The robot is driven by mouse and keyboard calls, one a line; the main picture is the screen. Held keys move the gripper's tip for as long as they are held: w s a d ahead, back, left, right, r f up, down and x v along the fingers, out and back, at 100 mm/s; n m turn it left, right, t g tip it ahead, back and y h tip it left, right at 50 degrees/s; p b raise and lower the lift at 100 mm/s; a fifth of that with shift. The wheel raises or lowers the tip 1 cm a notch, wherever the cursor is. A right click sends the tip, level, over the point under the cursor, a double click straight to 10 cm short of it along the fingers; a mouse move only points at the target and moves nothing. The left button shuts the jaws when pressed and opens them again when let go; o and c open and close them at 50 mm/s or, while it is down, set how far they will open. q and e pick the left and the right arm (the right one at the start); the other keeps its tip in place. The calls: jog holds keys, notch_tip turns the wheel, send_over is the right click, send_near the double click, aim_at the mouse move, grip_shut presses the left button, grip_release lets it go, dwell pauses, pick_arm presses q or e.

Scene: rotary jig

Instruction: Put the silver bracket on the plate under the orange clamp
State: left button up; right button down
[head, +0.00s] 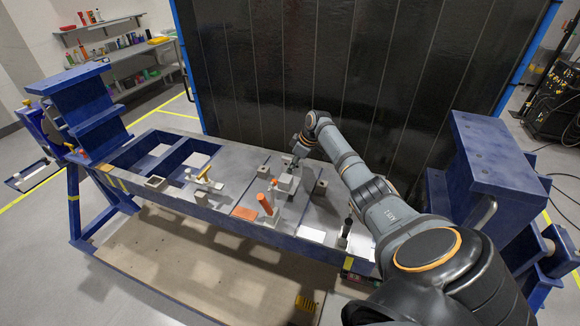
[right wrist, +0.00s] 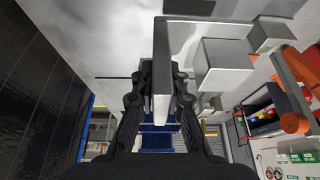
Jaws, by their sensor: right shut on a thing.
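The silver bracket (right wrist: 163,80) is a flat grey piece between the fingers of my right gripper (right wrist: 160,100), which is shut on it. In the head view the right gripper (head: 294,155) is over the far side of the jig plate, just behind a grey block (head: 286,183); the bracket is small and hard to make out there. The orange clamp (head: 265,204) stands on the plate nearer the camera and left of the gripper. Its orange arm (right wrist: 297,85) shows at the right of the right wrist view. My left gripper is not in view.
The jig plate (head: 235,180) is a long grey surface on a blue frame (head: 92,95). A yellow-handled clamp (head: 204,173) stands to the left, an orange flat pad (head: 245,213) lies near the front edge, and a black-tipped clamp (head: 346,228) stands at the right. A dark panel rises behind.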

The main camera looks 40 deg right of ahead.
jog(key=x, duration=0.2)
jog(key=b+x, duration=0.1)
jog(key=shift+w+d, duration=0.2)
jog(key=shift+d, duration=0.1)
jog(key=shift+w+f, duration=0.15)
jog(key=shift+w, duration=0.1)
jog(key=shift+f+b, duration=0.35)
jog(key=shift+f, duration=0.05)
jog(key=f+b, duration=0.1)
jog(key=s+f+b, duration=0.1)
jog(key=shift+f+b, duration=0.2)
jog(key=shift+b, duration=0.1)
jog(key=shift+r, duration=0.1)
jog(key=c, duration=1.4)
grip_release()
jog(key=shift+w, duration=0.2)
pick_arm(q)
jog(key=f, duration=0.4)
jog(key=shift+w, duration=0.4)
pick_arm(e)
jog(key=shift+s, duration=0.1)
